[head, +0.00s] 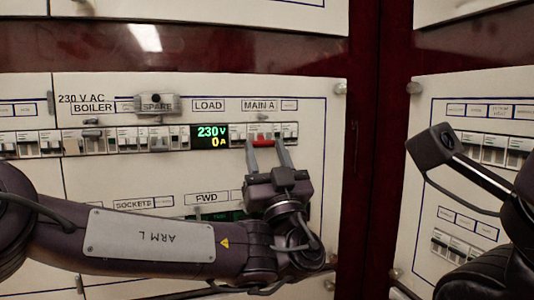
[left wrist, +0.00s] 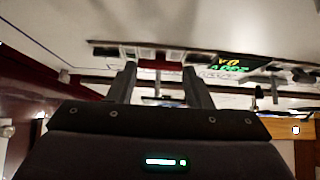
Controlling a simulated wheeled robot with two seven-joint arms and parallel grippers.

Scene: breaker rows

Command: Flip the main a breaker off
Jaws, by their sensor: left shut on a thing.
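The main a breaker (head: 264,141) has a wide red handle and sits under the "MAIN A" label (head: 259,105), right of the lit display. My left gripper (head: 266,146) reaches up to it from below, with one finger on each side of the red handle, and is shut on it. In the left wrist view my left gripper (left wrist: 160,72) has its two fingers against the breaker row, with a dim reddish part between them. I cannot clearly tell whether the handle is up or down.
The lit display (head: 209,136) reads 230 V and 0 A. Other breakers (head: 126,139) line the same row to the left, and one (head: 289,132) stands close on the right. A grey SPARE part (head: 157,104) juts out above the row. My right arm (head: 440,150) shows at the right.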

